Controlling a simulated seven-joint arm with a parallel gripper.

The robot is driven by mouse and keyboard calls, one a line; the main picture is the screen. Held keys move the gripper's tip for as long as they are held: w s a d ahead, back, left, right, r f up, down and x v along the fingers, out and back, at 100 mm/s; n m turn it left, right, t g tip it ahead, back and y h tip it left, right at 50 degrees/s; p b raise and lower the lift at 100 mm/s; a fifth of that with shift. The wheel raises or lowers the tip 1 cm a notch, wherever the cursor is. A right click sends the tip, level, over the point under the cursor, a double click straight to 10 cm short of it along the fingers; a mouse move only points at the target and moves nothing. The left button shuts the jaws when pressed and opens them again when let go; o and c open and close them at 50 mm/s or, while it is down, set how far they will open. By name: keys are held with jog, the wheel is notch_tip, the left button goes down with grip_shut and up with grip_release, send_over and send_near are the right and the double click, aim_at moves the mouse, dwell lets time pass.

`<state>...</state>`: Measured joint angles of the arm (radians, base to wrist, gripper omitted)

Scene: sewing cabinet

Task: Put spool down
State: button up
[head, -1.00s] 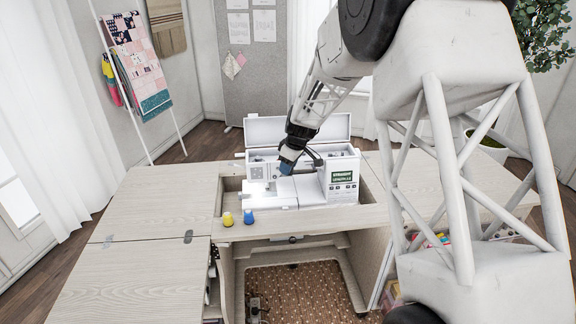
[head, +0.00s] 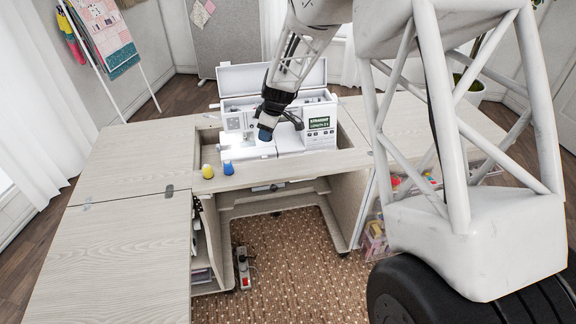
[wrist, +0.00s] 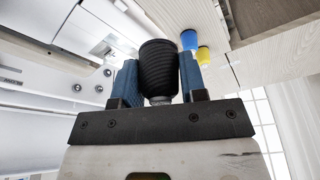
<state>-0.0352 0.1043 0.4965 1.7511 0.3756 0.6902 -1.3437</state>
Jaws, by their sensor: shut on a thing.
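A dark, ribbed spool (wrist: 158,70) sits between the blue fingers of my gripper (wrist: 160,88) in the wrist view, and the gripper is shut on it. In the head view, my gripper (head: 266,134) is over the front of the white sewing machine (head: 318,125). The held spool is hard to make out there. A yellow spool (head: 207,171) and a blue spool (head: 228,169) stand side by side on the cabinet's front edge strip (head: 290,172), left of my gripper. They also show in the wrist view, the blue one (wrist: 189,39) and the yellow one (wrist: 204,54).
The sewing machine sits in the recess of the pale wood cabinet (head: 130,165), its lid (head: 280,76) raised. The left tabletop is bare. The front strip right of the blue spool looks clear. A power strip (head: 243,270) lies on the patterned rug below.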

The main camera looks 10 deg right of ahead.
jog(key=s+f+n, duration=0.1)
jog(key=s+f, duration=0.3)
jog(key=s, duration=0.4)
jog(key=s+f+n, duration=0.2)
jog(key=s+f, duration=0.3)
jog(key=s, duration=0.3)
jog(key=shift+a+g, duration=0.3)
jog(key=shift+g, duration=0.1)
send_over(260, 171)
jog(key=d, duration=0.1)
jog(key=shift+f, duration=0.8)
jog(key=shift+f, duration=0.1)
jog(key=shift+f, duration=1.65)
jog(key=shift+f, duration=0.15)
jog(key=o, duration=0.9)
